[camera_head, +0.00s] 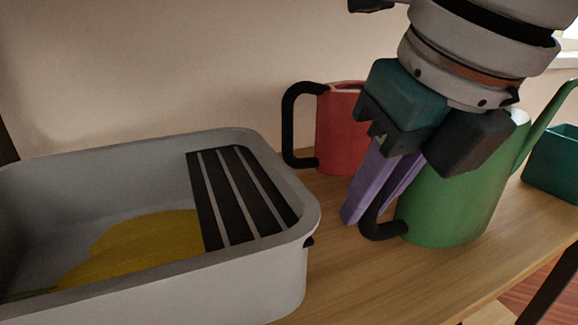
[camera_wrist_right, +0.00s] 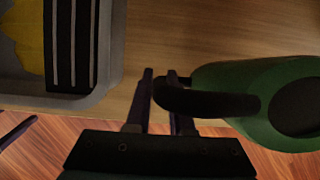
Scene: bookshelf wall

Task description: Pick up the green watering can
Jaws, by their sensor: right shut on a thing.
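The green watering can (camera_head: 452,200) stands upright on the wooden shelf at the right of the head view. Its black handle (camera_head: 385,232) faces left and its spout rises to the right. My right gripper (camera_head: 366,212) reaches down over it with purple fingers, shut on the handle. In the right wrist view the fingertips (camera_wrist_right: 160,78) are at the outer end of the handle (camera_wrist_right: 210,103), and the can's green body (camera_wrist_right: 235,75) lies to the right. The upper part of the handle is hidden behind the gripper in the head view. My left gripper is not in view.
A grey basin (camera_head: 275,285) with a black slatted rack and something yellow inside stands at the left. A red pitcher (camera_head: 337,135) with a black handle stands behind the gripper. A teal box (camera_head: 555,165) is at the far right. Bare shelf (camera_head: 345,275) shows in front.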

